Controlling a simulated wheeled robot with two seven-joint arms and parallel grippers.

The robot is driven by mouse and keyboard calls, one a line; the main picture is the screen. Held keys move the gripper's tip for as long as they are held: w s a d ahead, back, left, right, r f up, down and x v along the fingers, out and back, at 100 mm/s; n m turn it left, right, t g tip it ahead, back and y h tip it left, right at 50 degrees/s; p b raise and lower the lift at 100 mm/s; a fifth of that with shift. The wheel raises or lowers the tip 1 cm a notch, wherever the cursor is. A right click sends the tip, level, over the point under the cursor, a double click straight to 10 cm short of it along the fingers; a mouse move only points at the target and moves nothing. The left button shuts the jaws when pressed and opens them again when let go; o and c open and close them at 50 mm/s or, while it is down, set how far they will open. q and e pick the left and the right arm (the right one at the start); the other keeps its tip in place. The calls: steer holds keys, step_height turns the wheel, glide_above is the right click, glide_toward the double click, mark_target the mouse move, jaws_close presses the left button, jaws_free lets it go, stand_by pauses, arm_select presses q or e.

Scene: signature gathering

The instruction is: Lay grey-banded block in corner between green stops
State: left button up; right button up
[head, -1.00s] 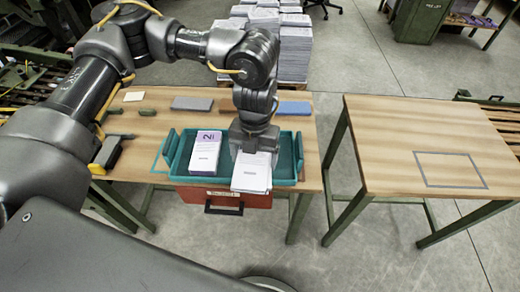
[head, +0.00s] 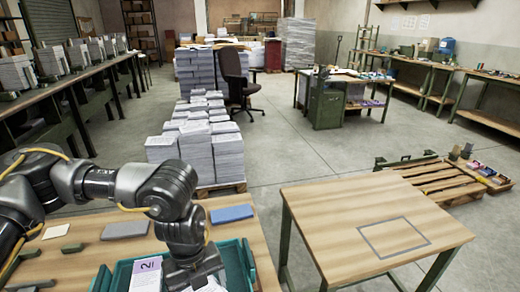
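A teal tray (head: 231,251) sits on the near wooden table and is cut off by the bottom edge of the head view. A white block with a purple "2" (head: 147,275) stands in its left part. A second white block (head: 211,286) shows only as a sliver under my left gripper (head: 199,281). I cannot make out a grey band on either block. My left gripper points down over the tray; its fingertips are hidden, so its opening cannot be told. My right gripper is out of view. I cannot make out clear green corner stops.
The right table (head: 320,215) is bare except for a grey outlined rectangle (head: 394,237). Paper stacks (head: 212,150) stand behind; a floor gap separates the tables.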

arm_select(q)
steer(key=n, duration=0.5)
steer(key=shift+a+f, duration=0.15)
steer(key=shift+a, duration=0.05)
steer(key=n, duration=0.1)
steer(key=a+n, duration=0.1)
steer(key=n, duration=0.1)
steer(key=n+t, duration=0.1)
steer(key=n, duration=0.1)
steer(key=shift+w+a+h, duration=0.2)
steer(key=shift+w+h, duration=0.1)
steer(key=a+n, duration=0.1)
steer(key=n, duration=0.1)
steer(key=w+r+n, duration=0.1)
steer(key=n, duration=0.1)
steer(key=a+n, duration=0.1)
steer(key=n, duration=0.1)
steer(key=shift+w+a+r+n+t+p, duration=0.15)
steer(key=shift+a+r+n+t+p, duration=0.15)
steer(key=shift+a+t+p, duration=0.1)
steer(key=a+r, duration=0.1)
steer(key=w+a+r+n, duration=0.1)
steer(key=a+n, duration=0.1)
steer(key=shift+w+a+r, duration=0.35)
steer(key=shift+w+r, duration=0.05)
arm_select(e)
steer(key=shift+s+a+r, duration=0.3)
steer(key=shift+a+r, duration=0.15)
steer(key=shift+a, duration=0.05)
